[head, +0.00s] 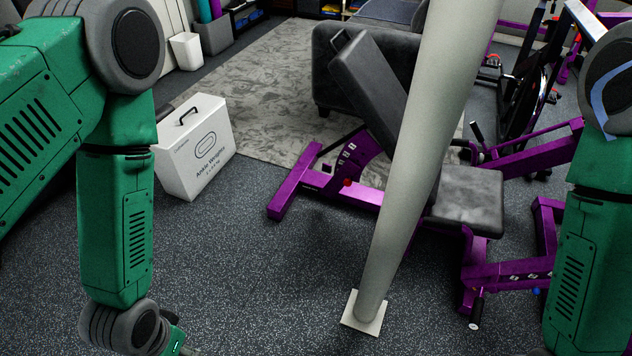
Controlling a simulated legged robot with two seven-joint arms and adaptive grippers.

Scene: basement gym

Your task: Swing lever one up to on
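I do not see a lever or any on/off marking in the head view. My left arm comes in from the left and hangs down, with its wrist at the bottom edge; its gripper is below the picture. My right arm hangs down at the right edge and its gripper is also out of view. Neither arm touches anything that I can see.
A pale round post (420,150) on a square foot stands right of centre. Behind it is a purple weight bench (365,85) with black pads. A white ankle-weights box (195,150) stands at left on the speckled floor. A grey rug (265,90) lies beyond; the front floor is clear.

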